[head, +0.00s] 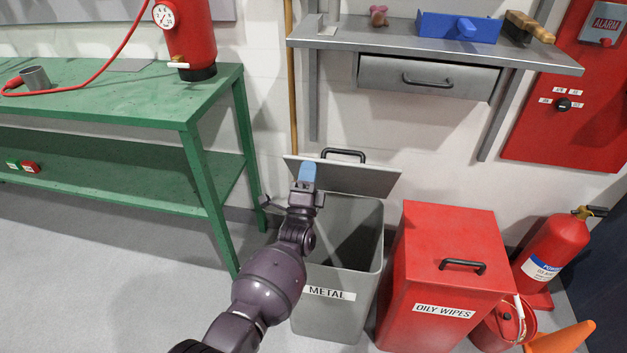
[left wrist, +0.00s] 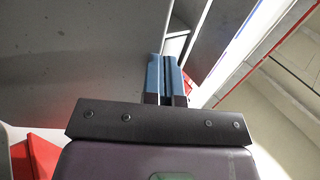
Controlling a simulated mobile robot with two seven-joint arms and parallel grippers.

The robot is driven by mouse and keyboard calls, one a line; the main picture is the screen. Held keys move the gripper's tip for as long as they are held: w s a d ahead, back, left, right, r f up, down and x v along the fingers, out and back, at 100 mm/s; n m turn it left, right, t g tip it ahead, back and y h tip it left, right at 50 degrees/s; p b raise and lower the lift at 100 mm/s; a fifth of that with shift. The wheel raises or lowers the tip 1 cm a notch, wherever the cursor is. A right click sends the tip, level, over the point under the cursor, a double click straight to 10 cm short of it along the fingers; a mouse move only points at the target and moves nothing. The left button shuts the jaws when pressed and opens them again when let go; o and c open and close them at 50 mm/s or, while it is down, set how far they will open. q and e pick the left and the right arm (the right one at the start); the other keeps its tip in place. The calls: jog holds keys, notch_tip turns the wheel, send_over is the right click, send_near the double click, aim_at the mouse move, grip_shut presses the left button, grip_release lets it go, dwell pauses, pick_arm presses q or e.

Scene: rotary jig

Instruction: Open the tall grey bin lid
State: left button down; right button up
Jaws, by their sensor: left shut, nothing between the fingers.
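The tall grey bin (head: 328,318), labelled METAL, stands on the floor in the head view. Its grey lid (head: 368,181) is raised and tilted back at the rear, so the dark inside shows. The lid's black handle (head: 343,153) is on its far side, near the top edge. My left gripper (head: 306,172) is at the lid's left part, in front of it, with blue fingertips pointing up. The fingers are shut and empty; they also show together in the left wrist view (left wrist: 166,78). I cannot tell whether they touch the lid. My right gripper is not in view.
A red bin (head: 440,250) labelled OILY WIPES stands close on the right, shut. A green workbench (head: 120,100) is on the left. A grey shelf with a drawer (head: 428,78) hangs above the bins. A fire extinguisher (head: 553,245) stands far right. Floor at lower left is clear.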

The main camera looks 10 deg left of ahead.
pick_arm(q)
jog(key=w+r+g+p, duration=0.2)
jog(key=w+r+g, duration=0.2)
jog(key=w, duration=0.5)
jog(key=shift+r, duration=0.45)
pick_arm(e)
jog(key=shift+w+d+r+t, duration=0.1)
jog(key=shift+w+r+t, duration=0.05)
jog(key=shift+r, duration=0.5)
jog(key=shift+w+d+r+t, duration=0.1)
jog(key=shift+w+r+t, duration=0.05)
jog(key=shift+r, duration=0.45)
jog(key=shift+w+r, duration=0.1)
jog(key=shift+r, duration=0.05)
pick_arm(q)
jog(key=shift+f, duration=0.15)
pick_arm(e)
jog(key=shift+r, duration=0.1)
